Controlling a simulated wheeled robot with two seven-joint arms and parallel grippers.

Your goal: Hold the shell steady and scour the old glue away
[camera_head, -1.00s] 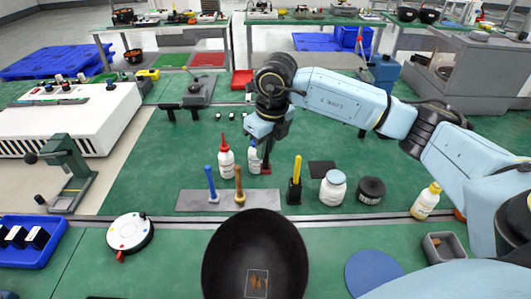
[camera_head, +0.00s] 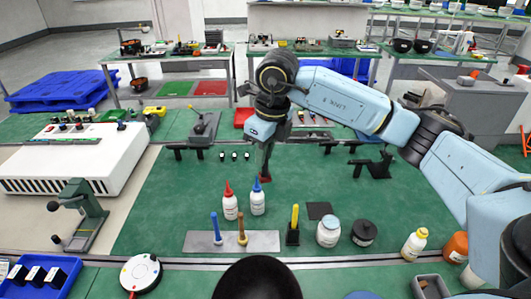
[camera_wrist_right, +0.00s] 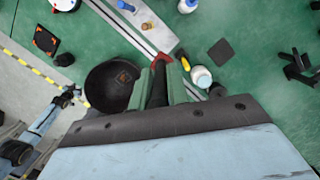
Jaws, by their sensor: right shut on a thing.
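The shell is a black bowl (camera_head: 257,280), cut off by the bottom edge of the head view. In the wrist view the whole shell (camera_wrist_right: 108,92) shows, with a brown patch (camera_wrist_right: 126,77) of old glue inside. My right gripper (camera_head: 266,143) is shut on a dark tool with a red end (camera_head: 265,178), held above the bench beyond the bottles. The tool's red end also shows in the wrist view (camera_wrist_right: 161,61). My left gripper (camera_wrist_right: 74,95) is small at the shell's left rim in the wrist view; its jaws are unclear. It is outside the head view.
Two glue bottles (camera_head: 230,205), a grey plate (camera_head: 205,243) with blue and yellow-brown tools, a yellow-handled tool (camera_head: 294,225), a white jar (camera_head: 328,232) and a black jar (camera_head: 364,233) stand beyond the shell. A round white device (camera_head: 142,272) sits left.

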